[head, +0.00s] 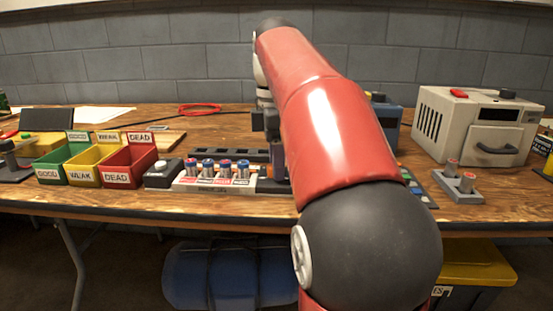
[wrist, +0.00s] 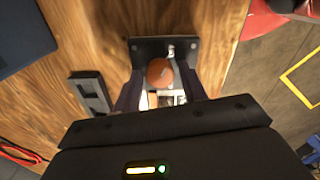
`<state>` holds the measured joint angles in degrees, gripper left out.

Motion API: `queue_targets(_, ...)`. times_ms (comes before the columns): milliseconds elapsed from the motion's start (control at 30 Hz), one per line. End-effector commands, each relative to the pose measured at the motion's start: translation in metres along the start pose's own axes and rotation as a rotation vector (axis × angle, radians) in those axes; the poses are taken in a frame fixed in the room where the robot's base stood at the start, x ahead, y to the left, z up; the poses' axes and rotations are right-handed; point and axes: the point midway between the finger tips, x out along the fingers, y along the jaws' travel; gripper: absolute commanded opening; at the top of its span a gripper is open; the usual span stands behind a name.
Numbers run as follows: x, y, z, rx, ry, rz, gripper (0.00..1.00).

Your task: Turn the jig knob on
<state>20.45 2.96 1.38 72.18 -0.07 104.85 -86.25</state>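The jig is a dark plate (wrist: 147,46) in the wrist view, with a round orange-brown knob (wrist: 159,72) and a small metal post on it. My gripper (wrist: 160,82) is over the jig, its two dark fingers apart on either side of the knob. I see no clear contact between the fingers and the knob. Whether the fingertips are level with the knob or above it is unclear. In the head view my gripper (head: 268,122) is left of my red arm, which hides part of the bench. The knob cannot be made out there.
Left on the bench (head: 230,124) are green (head: 50,172), yellow (head: 92,173) and red (head: 128,170) bins, a button box (head: 163,175) and a battery rack (head: 215,187). A cream charger box (head: 475,125) and a grey two-knob block (head: 457,187) stand right.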

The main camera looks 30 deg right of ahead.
Motion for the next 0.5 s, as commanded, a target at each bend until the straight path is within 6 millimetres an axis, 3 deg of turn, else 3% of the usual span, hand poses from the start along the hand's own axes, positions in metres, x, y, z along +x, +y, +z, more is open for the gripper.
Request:
queue_targets(33, 0.0000, 0.0000, 0.0000, 0.000, 0.000, 0.000, 0.35)
queue_targets(233, 0.0000, 0.0000, 0.0000, 0.000, 0.000, 0.000, 0.09)
queue_targets(500, -0.0011, -0.0002, 0.0000, 0.023, 0.000, -0.001, 0.07)
